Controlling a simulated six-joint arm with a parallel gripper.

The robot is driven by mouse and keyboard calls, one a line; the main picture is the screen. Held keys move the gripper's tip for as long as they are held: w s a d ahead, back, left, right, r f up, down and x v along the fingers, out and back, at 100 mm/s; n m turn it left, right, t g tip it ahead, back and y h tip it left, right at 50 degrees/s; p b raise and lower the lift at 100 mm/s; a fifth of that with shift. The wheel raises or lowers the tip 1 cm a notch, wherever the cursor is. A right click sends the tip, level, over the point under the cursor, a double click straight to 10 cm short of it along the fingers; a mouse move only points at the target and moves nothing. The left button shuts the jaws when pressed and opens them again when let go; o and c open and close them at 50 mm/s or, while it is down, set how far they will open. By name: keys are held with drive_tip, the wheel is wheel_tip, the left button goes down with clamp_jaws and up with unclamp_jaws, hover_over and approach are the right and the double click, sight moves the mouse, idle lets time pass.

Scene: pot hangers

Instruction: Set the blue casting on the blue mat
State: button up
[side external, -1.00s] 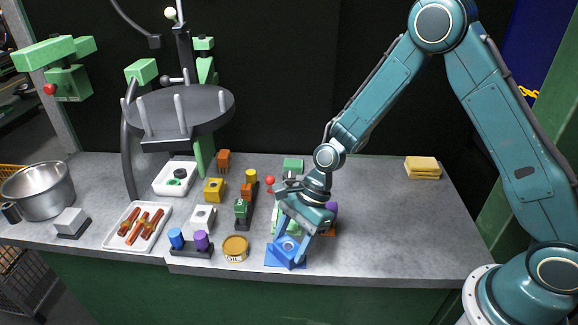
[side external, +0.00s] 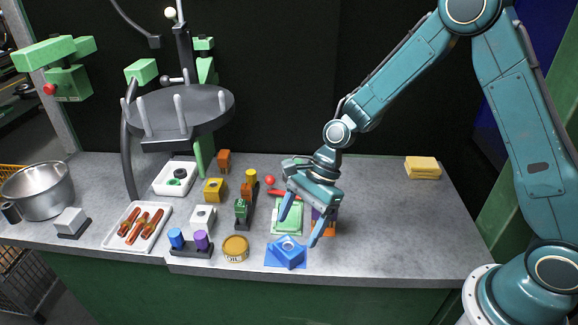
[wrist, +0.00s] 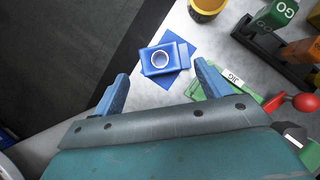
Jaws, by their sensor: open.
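The blue casting (side external: 287,250) sits on the blue mat (side external: 270,262) near the table's front edge. In the wrist view the casting (wrist: 160,60) is a blue block with a pale ring on top, turned relative to the mat (wrist: 163,82), whose corners show around it. My gripper (side external: 302,228) is open and empty, above and behind the casting and apart from it. In the wrist view the gripper's two blue fingers (wrist: 160,78) are spread wide, with the casting beyond the gap between them.
A green mat (side external: 287,221) lies just behind the casting, partly under my gripper. An orange and purple object (side external: 330,228) stands to the right, partly hidden. A yellow tin (side external: 235,249) stands to the left.

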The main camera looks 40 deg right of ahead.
drive_tip(key=v, duration=0.7)
drive_tip(key=shift+r, duration=0.15)
drive_tip(key=shift+d, duration=0.1)
idle(0.3)
drive_tip(key=s+d+r+n+t+h, duration=0.3)
drive_tip(key=s+d+r+n, duration=0.2)
drive_tip(key=s+r+n, duration=0.55)
drive_tip(key=s+d+r+n+t+h, duration=0.1)
drive_tip(key=s+d+r+n, duration=0.2)
drive_tip(key=s, duration=0.2)
drive_tip(key=s+d+r+n+t+h, duration=0.1)
drive_tip(key=s+d+r+n+h, duration=0.1)
drive_tip(key=s+n, duration=0.2)
drive_tip(key=shift+s+d+r+t, duration=0.3)
drive_tip(key=shift+s+d+r, duration=0.1)
drive_tip(key=shift+s, duration=0.75)
drive_tip(key=shift+n, duration=0.25)
